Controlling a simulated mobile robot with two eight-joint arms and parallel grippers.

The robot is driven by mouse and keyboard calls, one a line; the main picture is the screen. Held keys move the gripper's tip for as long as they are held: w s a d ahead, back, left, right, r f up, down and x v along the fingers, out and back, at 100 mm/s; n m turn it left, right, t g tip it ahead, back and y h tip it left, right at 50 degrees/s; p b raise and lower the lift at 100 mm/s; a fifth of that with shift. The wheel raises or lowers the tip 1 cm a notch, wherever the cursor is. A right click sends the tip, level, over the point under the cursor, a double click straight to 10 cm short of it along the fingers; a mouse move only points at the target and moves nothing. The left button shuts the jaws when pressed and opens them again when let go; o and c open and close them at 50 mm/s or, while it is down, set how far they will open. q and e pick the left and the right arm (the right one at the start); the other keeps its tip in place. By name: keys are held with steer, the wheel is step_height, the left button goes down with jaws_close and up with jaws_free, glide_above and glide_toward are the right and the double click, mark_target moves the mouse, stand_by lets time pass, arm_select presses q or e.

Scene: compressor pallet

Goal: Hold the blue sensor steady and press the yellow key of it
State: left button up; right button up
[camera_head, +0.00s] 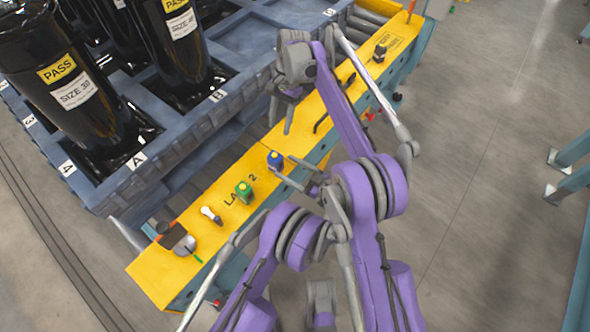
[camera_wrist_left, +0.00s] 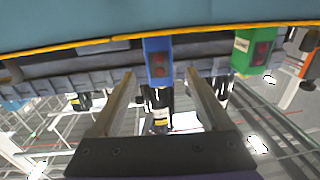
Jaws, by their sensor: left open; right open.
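The blue sensor (camera_head: 275,160) stands upright on the yellow ledge, near the ledge's middle. My left gripper (camera_head: 282,166) is open, with its fingertips beside the sensor on its right side. In the left wrist view the blue sensor (camera_wrist_left: 157,45) shows between and beyond the two open fingers, with gaps on both sides and dark reddish round marks on its face. I cannot make out a yellow key in either view. My right gripper (camera_head: 279,128) is open and empty, with its fingers pointing down above the sensor in the picture, apart from it.
A green device (camera_head: 243,191) stands to the lower left along the yellow ledge (camera_head: 210,256), and also shows in the left wrist view (camera_wrist_left: 250,50). The blue pallet (camera_head: 190,135) with black compressors borders the left.

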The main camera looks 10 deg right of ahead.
mark_target(268, 156)
arm_select(q)
steer(key=x, duration=0.8)
steer(key=shift+w+a, duration=0.25)
steer(key=shift+a, duration=0.05)
steer(key=shift+c, duration=0.3)
jaws_close()
arm_select(e)
jaws_close()
stand_by(1.2)
